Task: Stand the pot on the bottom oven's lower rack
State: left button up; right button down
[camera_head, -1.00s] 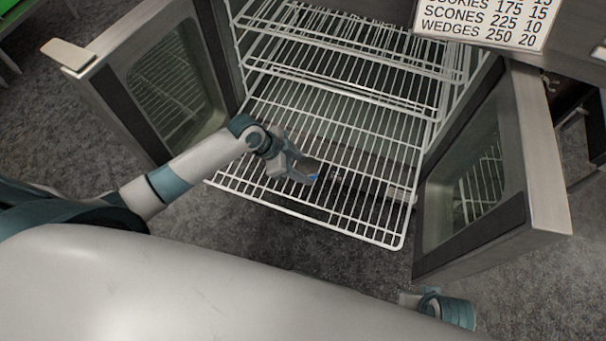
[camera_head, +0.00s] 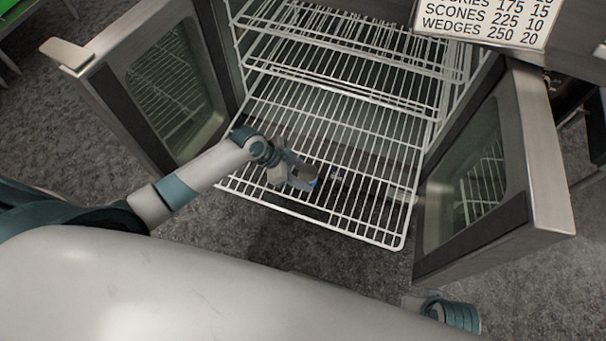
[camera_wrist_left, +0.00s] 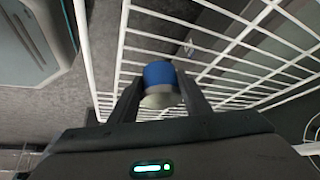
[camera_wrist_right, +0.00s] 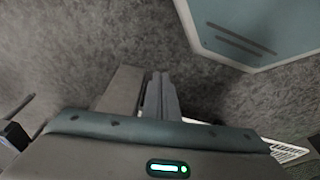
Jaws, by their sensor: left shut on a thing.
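My left gripper (camera_head: 303,178) is over the front part of the lowest, pulled-out wire rack (camera_head: 370,228). It is shut on a small round blue-and-cream thing that looks like the pot (camera_wrist_left: 158,75). In the head view, only a small part of the pot (camera_head: 313,182) shows at the fingertips. In the left wrist view, the rack's white bars (camera_wrist_left: 230,42) lie beyond the pot; I cannot tell whether they touch. My right gripper (camera_wrist_right: 158,95) is low over the floor, its fingers together and empty.
The oven's left door (camera_head: 112,92) and right door (camera_head: 545,150) stand open on either side of the rack. More wire racks (camera_head: 340,82) sit above. A sign (camera_head: 485,22) is at the top right. The lowest rack looks bare apart from the gripper area.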

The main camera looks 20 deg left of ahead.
pick_arm(q)
jog(key=o, duration=1.1)
jog(key=shift+o, duration=0.3)
pick_arm(e)
jog(key=shift+r, duration=0.15)
jog(key=shift+w+r, duration=0.1)
jog(key=shift+w, duration=0.05)
pick_arm(q)
jog(key=shift+r, duration=0.15)
jog(key=shift+s+a+r, duration=0.1)
jog(key=shift+a+r, duration=0.25)
jog(key=shift+r, duration=0.1)
jog(key=p+v, duration=0.1)
jog(key=v, duration=0.9)
jog(key=shift+a+r, duration=0.2)
jog(key=shift+r, duration=0.15)
pick_arm(e)
jog(key=x, duration=0.4)
jog(key=shift+w, duration=0.1)
pick_arm(q)
jog(key=shift+s, duration=0.15)
pick_arm(e)
jog(key=shift+w, duration=0.1)
